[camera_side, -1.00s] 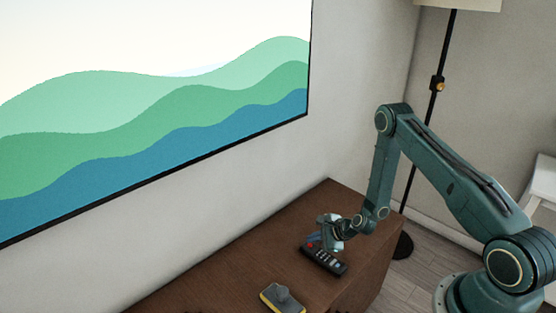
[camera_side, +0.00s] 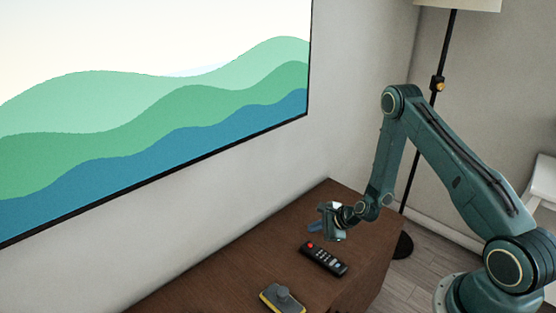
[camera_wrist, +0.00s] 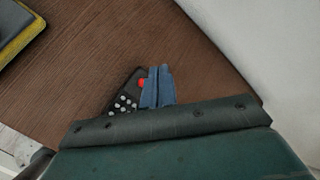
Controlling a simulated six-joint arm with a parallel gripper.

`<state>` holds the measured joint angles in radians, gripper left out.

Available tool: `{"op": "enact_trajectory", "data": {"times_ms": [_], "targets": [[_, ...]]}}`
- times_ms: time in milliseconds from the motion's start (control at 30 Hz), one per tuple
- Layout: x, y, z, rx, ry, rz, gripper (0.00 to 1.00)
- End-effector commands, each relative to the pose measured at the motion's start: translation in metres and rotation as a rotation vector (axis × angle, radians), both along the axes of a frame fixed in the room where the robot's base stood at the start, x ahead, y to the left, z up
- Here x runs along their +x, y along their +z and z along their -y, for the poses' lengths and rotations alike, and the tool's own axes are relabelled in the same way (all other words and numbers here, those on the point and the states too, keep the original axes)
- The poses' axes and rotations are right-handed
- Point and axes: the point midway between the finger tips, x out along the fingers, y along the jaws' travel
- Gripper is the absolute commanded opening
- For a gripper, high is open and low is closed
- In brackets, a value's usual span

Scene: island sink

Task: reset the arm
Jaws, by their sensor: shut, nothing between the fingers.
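My gripper (camera_side: 317,226) is raised above the brown wooden cabinet top in the side view. Its blue fingers (camera_wrist: 157,87) are shut together with nothing between them in the wrist view. A black remote control (camera_side: 324,258) with a red button lies on the cabinet top below the gripper, apart from it. In the wrist view the remote (camera_wrist: 123,98) shows just left of the fingers, partly hidden by the gripper body.
A dark grey and yellow object (camera_side: 283,297) with a raised grip sits on the cabinet (camera_side: 230,283) near the bottom edge. A large screen (camera_side: 160,120) hangs on the wall behind. A black lamp pole (camera_side: 424,130) stands beyond the arm. The cabinet top around the remote is bare.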

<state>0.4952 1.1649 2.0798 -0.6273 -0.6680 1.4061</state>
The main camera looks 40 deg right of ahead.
Motion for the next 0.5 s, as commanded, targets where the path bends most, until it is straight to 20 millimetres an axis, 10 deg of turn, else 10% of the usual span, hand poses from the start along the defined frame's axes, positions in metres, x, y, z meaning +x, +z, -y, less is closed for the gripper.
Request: {"op": "enact_trajectory", "data": {"times_ms": [500], "targets": [[-0.0007, 0.0123, -0.0004, 0.000, 0.000, -0.001, 0.00]]}}
